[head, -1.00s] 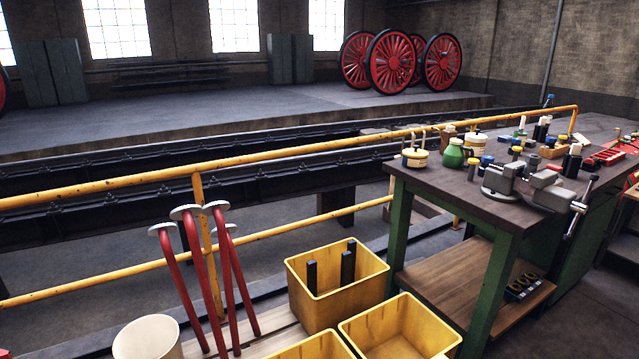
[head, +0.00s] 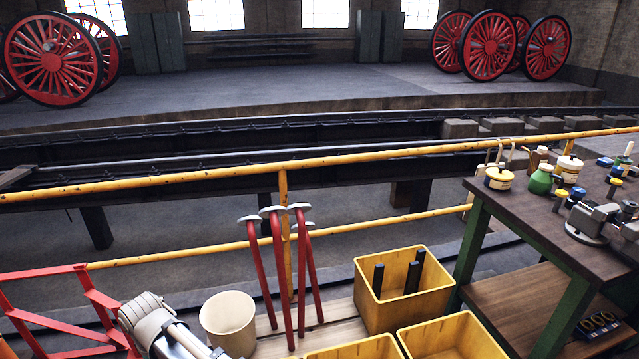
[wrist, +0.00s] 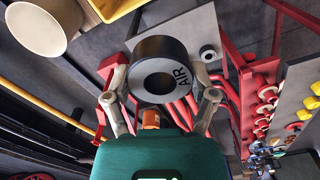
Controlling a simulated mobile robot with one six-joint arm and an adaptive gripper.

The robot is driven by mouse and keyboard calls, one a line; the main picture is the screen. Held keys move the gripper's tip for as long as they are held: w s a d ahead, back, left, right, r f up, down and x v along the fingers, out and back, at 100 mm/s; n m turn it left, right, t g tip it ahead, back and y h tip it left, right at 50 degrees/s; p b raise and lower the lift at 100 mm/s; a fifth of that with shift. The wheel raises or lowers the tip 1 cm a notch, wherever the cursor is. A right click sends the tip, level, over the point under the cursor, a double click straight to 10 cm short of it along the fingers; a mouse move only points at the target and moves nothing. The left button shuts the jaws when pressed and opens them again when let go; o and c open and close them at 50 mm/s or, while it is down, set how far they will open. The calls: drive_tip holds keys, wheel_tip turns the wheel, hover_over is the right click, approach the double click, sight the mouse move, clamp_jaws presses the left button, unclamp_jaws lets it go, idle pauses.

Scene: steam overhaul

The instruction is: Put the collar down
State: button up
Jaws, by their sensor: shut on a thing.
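The collar (wrist: 160,65) is a thick dark ring with a paler end face, a round hole and the letters "AIR". It shows in the wrist view, with its end face towards the camera. My gripper (wrist: 162,79) is shut on it, with one pale finger on each side. The surface beneath the collar is partly hidden by it, and I cannot tell how far below it lies. I cannot make out the collar in the head view.
A workbench (head: 540,222) with tools stands at the right. Yellow bins (head: 405,310), a cream bucket (head: 228,322) and red-handled tools (head: 280,275) stand ahead. A yellow rail (head: 350,160) crosses behind them. A red frame (head: 45,318) is at left; red racks (wrist: 245,100) show in the wrist view.

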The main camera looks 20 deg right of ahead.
wheel_tip(320, 180, up, 7)
drive_tip(key=p, duration=0.6)
drive_tip(key=shift+r, duration=0.2)
